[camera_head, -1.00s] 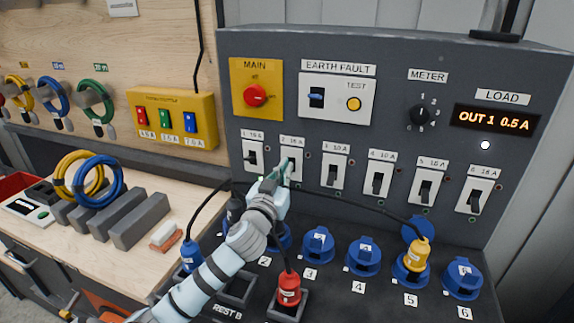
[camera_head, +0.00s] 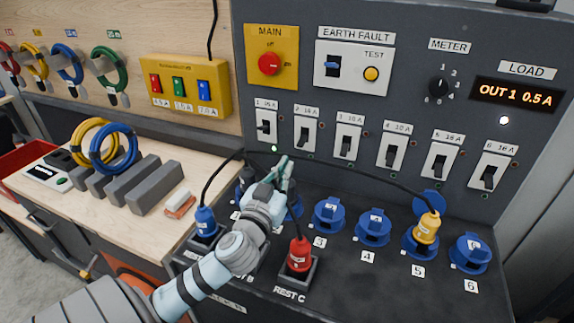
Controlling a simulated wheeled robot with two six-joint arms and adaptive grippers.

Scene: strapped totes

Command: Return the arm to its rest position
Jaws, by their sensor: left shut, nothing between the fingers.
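My left gripper (camera_head: 284,165) is shut and empty, in front of the grey panel, a little below the breaker switch labelled 2 (camera_head: 305,137). It looks apart from the switch. My left arm (camera_head: 235,250) comes in from the lower left and hides socket 2 and part of the rest holders. My right gripper is not in view.
Blue sockets (camera_head: 329,215) line the sloping panel foot. A yellow plug (camera_head: 427,227) sits at socket 5, with a black cable arching left behind my gripper. A red plug (camera_head: 299,254) stands in REST C and a blue plug (camera_head: 205,222) stands left of my arm. Grey blocks (camera_head: 145,188) lie on the bench.

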